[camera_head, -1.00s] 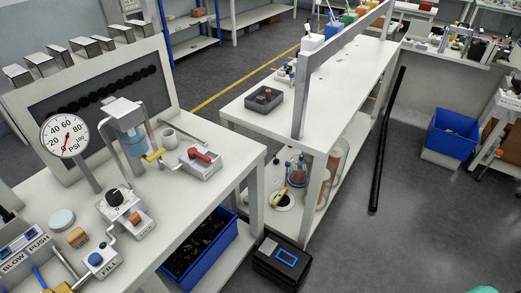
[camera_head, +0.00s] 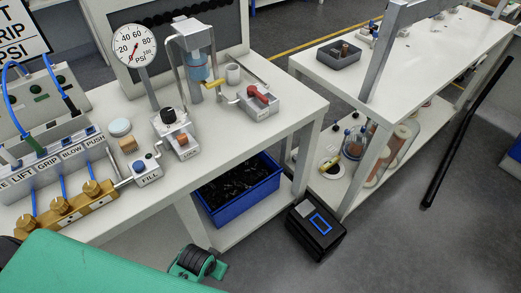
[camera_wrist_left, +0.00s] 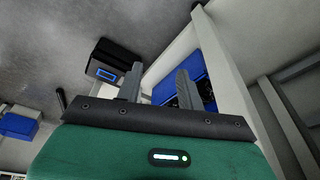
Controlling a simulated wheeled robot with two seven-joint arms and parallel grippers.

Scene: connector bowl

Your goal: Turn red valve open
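The red valve handle (camera_head: 259,94) sits on a light grey block (camera_head: 262,108) near the right end of the workbench. A yellow fitting (camera_head: 213,86) lies to its left, by the clear cylinder (camera_head: 197,67) in a metal frame. In the left wrist view my left gripper (camera_wrist_left: 158,76) has its two grey fingers apart with nothing between them. It is away from the valve, which is not in that view. In the head view only green and black parts of mine show low down; the fingers cannot be made out. My right gripper is not in view.
A pressure gauge (camera_head: 135,46), a black-knobbed LOCK unit (camera_head: 176,131) and a FILL button box (camera_head: 148,168) stand left of the valve. A blue bin (camera_head: 238,190) sits under the bench, and a black case (camera_head: 317,228) on the floor.

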